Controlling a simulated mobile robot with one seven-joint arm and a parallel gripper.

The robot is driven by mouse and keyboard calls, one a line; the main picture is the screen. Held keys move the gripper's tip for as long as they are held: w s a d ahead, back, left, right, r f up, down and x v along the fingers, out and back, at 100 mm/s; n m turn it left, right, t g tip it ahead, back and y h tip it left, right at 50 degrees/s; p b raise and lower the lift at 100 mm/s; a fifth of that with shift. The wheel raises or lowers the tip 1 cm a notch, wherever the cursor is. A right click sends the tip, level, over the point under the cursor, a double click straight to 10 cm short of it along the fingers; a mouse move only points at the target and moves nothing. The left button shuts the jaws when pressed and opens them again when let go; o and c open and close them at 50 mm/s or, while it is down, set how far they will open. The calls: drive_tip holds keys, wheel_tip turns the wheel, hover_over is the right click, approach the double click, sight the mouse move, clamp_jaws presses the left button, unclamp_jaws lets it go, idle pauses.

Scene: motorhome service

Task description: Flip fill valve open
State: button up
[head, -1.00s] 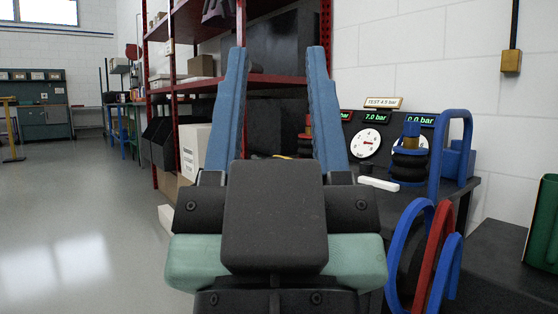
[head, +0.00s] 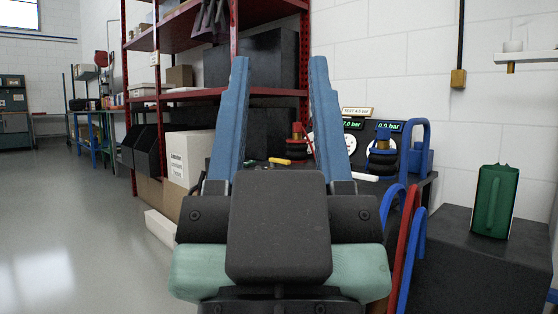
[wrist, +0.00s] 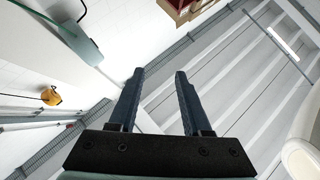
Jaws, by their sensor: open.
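My gripper (head: 279,64) is raised in front of the camera in the head view, its two blue fingers spread apart with nothing between them. Behind it stands a dark test bench with gauges and green pressure displays (head: 388,126). A yellow lever (head: 280,161) lies on the bench top, seen between my fingers, beside a red and black fitting (head: 297,141). A blue and black fitting (head: 382,157) and a white bar (head: 365,177) are right of my fingers. I cannot tell which part is the fill valve. In the wrist view my open gripper (wrist: 158,74) points towards the ceiling.
Red shelving (head: 233,90) with boxes stands behind, left of the bench. Blue and red hoses (head: 408,240) hang at the bench's right front. A green canister (head: 493,202) stands on a dark surface (head: 455,235) at right. Open floor (head: 90,230) lies to the left.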

drive_tip(key=shift+r, duration=0.25)
drive_tip(key=c, duration=0.5)
wheel_tip(320, 180, up, 29)
drive_tip(key=p, duration=2.9)
clamp_jaws()
drive_tip(key=shift+f, duration=0.1)
